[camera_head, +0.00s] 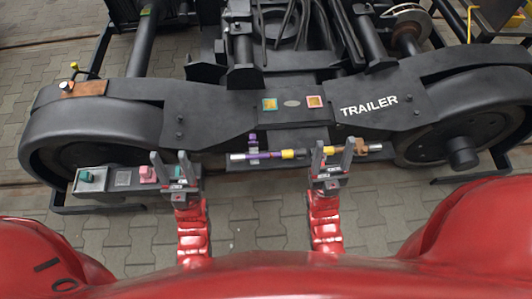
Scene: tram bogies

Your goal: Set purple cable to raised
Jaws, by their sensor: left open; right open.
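A horizontal bar with a purple section (262,155) runs along the lower front of the dark bogie frame, right of the middle between my grippers. An upright purple piece (252,138) stands at that section; I cannot tell which of these is the cable. My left gripper (169,158) is open and empty, left of the purple parts, by the pink block. My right gripper (332,150) is open, right of the purple section. Its fingers overlap the bar in the picture and hide part of it; I cannot tell if they touch.
The bar also has a yellow section (292,154) and a brown piece (362,148) at its right. A low grey box with a teal block (86,176) and a pink block (147,173) lies at left. Large wheels (95,130) flank the frame. Paving (262,222) is clear between my arms.

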